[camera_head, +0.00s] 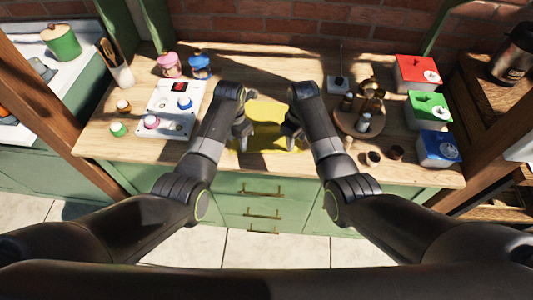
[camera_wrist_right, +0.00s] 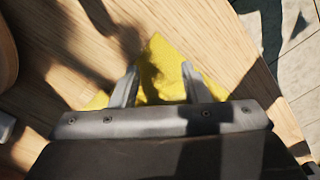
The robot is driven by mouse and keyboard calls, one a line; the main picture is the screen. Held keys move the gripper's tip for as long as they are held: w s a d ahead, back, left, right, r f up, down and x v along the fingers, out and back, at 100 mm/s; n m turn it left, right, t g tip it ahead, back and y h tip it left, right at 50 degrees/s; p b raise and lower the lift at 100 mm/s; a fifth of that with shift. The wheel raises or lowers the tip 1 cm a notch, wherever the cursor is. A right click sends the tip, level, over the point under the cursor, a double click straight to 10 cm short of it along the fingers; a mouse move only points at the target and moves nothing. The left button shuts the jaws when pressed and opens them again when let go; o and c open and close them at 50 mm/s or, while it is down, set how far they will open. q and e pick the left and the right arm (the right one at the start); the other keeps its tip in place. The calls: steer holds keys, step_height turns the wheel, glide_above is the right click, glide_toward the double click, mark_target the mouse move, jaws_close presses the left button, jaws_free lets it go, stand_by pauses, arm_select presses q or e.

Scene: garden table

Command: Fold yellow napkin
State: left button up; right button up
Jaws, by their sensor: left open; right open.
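The yellow napkin (camera_head: 267,113) lies on the wooden counter between my two arms. Its far part looks raised or bunched, and a flatter part reaches toward the counter's front edge. My left gripper (camera_head: 243,137) is at the napkin's left side, open. My right gripper (camera_head: 293,137) is at its right side, open. In the right wrist view the napkin (camera_wrist_right: 165,62) shows beyond and between the spread fingers of my right gripper (camera_wrist_right: 160,82), with a corner pointing away. Whether the fingers touch the cloth I cannot tell. The arms hide parts of its sides.
A white panel (camera_head: 164,125) with colored knobs or jars stands left. A round wooden board (camera_head: 345,125) with small jars stands right, close to my right arm. Red (camera_head: 418,73), green (camera_head: 428,110) and blue (camera_head: 438,148) boxes line the right end. The counter's front edge is close.

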arm_select(q)
steer(key=shift+f, duration=0.5)
arm_select(e)
steer(key=shift+f, duration=0.5)
arm_select(q)
steer(key=shift+f, duration=0.2)
arm_select(e)
steer(key=shift+f, duration=0.15)
arm_select(q)
steer(key=shift+r, duration=0.1)
arm_select(e)
steer(key=shift+c, duration=0.2)
arm_select(q)
jaws_close()
arm_select(e)
steer(key=shift+s, duration=0.1)
jaws_close()
arm_select(q)
steer(key=shift+r, duration=0.1)
arm_select(e)
steer(key=shift+d, duration=0.1)
